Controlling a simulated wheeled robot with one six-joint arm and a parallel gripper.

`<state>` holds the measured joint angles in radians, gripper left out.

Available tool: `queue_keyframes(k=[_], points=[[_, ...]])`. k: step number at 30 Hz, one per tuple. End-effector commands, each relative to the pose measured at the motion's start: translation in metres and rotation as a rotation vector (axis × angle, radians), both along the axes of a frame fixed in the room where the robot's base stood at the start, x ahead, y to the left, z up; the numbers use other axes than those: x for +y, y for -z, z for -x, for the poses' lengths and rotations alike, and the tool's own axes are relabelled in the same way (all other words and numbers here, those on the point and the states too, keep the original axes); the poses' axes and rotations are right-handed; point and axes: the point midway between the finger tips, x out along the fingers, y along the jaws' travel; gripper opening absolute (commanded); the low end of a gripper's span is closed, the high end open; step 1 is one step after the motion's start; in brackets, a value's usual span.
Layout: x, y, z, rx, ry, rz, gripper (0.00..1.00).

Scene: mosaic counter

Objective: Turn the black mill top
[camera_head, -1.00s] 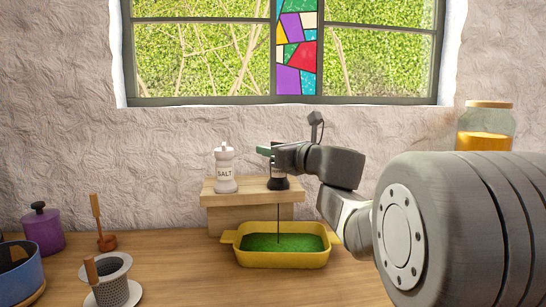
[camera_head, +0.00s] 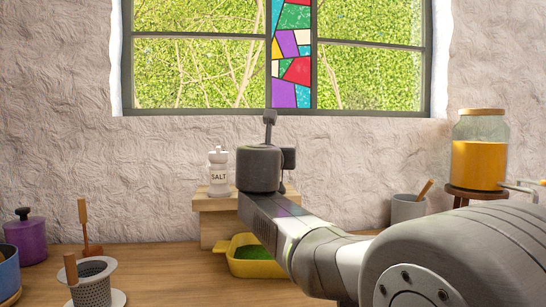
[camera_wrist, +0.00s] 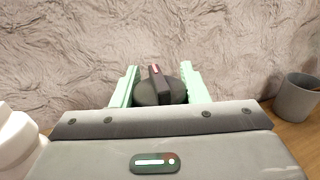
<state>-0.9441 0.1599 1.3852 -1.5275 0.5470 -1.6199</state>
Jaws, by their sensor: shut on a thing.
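The black mill top (camera_wrist: 172,94), a dark round knob with a raised bar and a small red mark, shows in the wrist view. My gripper (camera_wrist: 158,74) has its pale green fingers on either side of it and is shut on it. In the head view my wrist hides the fingers and most or all of the black mill. The white salt mill (camera_head: 218,172) stands upright on the wooden riser (camera_head: 218,204), left of my wrist. A yellow dish (camera_head: 264,268) with green contents sits below, partly covered by my arm.
A grey cup (camera_head: 407,210) with a wooden stick and a jar of orange contents (camera_head: 478,155) stand at the right. A strainer (camera_head: 94,283), wooden tool (camera_head: 86,228), purple pot (camera_head: 27,242) and blue pot (camera_head: 9,274) stand at left. The wall is close behind.

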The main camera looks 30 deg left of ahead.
Motion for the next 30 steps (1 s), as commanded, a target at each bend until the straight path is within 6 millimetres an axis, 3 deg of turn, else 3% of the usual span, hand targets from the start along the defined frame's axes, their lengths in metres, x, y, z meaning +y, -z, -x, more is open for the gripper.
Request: queue_keyframes(k=[15, 30], points=[[-0.006, -0.006, -0.002, 0.003, 0.467, 0.007, 0.18], [-0.013, -0.003, -0.001, 0.002, 0.739, 0.004, 0.18]])
